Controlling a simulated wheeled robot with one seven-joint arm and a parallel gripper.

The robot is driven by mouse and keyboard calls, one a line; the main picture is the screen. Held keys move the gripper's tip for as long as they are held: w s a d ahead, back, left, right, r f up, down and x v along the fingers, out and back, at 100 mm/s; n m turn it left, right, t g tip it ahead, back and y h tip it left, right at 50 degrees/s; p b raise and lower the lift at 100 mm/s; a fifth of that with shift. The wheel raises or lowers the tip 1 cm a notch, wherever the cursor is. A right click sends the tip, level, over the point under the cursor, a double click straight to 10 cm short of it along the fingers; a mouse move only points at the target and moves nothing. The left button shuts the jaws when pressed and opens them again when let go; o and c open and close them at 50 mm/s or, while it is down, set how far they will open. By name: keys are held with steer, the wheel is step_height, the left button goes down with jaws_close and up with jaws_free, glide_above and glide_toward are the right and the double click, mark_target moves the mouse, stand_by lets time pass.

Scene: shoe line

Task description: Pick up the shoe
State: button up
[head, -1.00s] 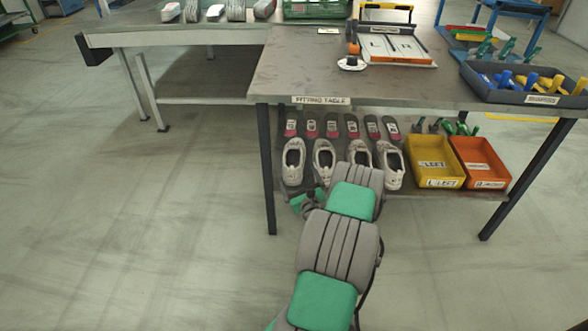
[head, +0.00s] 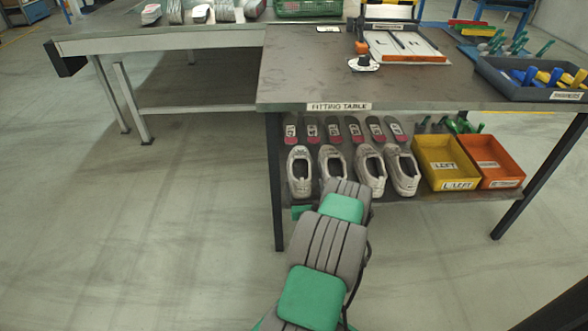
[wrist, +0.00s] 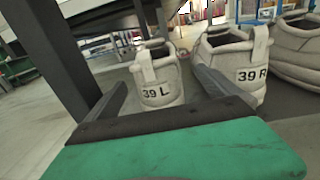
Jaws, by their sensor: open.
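Several whitish shoes stand in a row on the lower shelf of the fitting table. The leftmost shoe (head: 300,174) is clear of my arm in the head view. In the wrist view a shoe labelled 39 L (wrist: 157,92) stands ahead, with its heel tab facing me. My gripper (wrist: 160,80) is open, one finger to each side of the 39 L shoe in the picture; I cannot tell how far the fingertips are from it. A shoe labelled 39 R (wrist: 250,75) stands just right of the right finger. In the head view my forearm hides most of my gripper.
The fitting table (head: 310,75) top hangs above the shelf, and its dark left leg (head: 276,190) stands close to the left finger. Red-and-grey insoles (head: 333,130) lie behind the shoes. A yellow bin (head: 436,176) and an orange bin (head: 498,175) sit right.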

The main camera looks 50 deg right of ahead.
mark_target(301, 174)
steer(key=b+x, duration=0.1)
steer(key=x, duration=0.5)
steer(key=shift+w+a+f, duration=0.1)
steer(key=shift+w+a, duration=0.05)
steer(key=shift+w, duration=0.05)
steer(key=shift+w+d, duration=0.15)
steer(key=shift+d, duration=0.15)
steer(key=shift+c, duration=0.6)
steer(key=c, duration=1.6)
